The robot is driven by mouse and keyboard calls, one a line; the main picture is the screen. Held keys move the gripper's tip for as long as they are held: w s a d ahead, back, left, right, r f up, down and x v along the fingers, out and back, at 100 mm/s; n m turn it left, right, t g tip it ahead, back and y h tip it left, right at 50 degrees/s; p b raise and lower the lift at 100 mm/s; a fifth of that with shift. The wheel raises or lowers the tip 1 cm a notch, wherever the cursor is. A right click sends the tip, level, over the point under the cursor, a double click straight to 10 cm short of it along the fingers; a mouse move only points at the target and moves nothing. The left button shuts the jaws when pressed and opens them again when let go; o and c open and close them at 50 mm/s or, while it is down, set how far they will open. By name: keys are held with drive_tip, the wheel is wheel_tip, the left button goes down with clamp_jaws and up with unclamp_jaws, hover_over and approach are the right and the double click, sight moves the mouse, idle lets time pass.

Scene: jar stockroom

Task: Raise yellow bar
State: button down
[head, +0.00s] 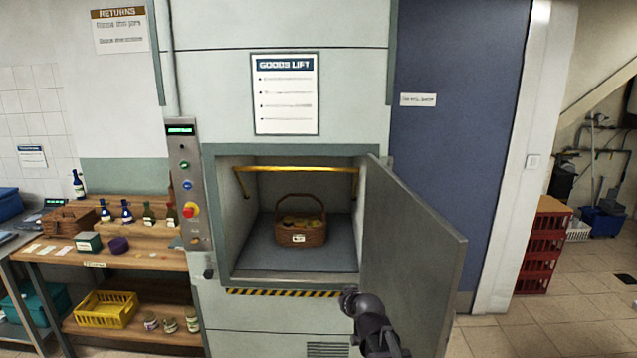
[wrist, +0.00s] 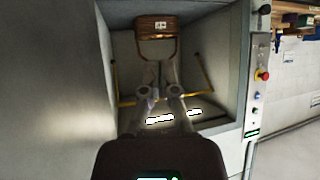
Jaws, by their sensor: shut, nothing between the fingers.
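The yellow bar (head: 300,169) runs level across the upper part of the goods lift's opening. Its two side arms slope down and inward along the compartment walls. In the wrist view, which is upside down, the bar (wrist: 127,103) shows low in the picture, partly hidden behind my gripper (wrist: 160,75). My gripper is shut and empty and points into the compartment. In the head view my dark arm end shows below the opening, near its lower right corner, apart from the bar. A brown wicker basket (head: 301,236) with a white label stands on the lift floor (head: 262,259) beneath the bar.
The grey lift door (head: 418,255) stands open at the right. A control panel (head: 188,185) with a red knob is left of the opening. A wooden shelf table (head: 130,262) with bottles and baskets stands at the left. Tiled floor (head: 560,325) is clear at the right.

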drive_tip(key=s+d+f+m+g+h, duration=0.1)
drive_tip(key=s+d+f+g, duration=0.1)
drive_tip(key=s, duration=0.5)
drive_tip(key=s+d+f+m+g+h, duration=0.1)
drive_tip(key=s+d+f+g, duration=0.2)
drive_tip(key=s, duration=0.4)
drive_tip(key=s+d+f+g+h, duration=0.1)
drive_tip(key=s+d+f+g, duration=0.2)
drive_tip(key=s+d+g, duration=0.2)
drive_tip(key=shift+s+f+m+g, duration=0.2)
drive_tip(key=shift+s+m+g, duration=0.25)
drive_tip(key=shift+s, duration=0.8)
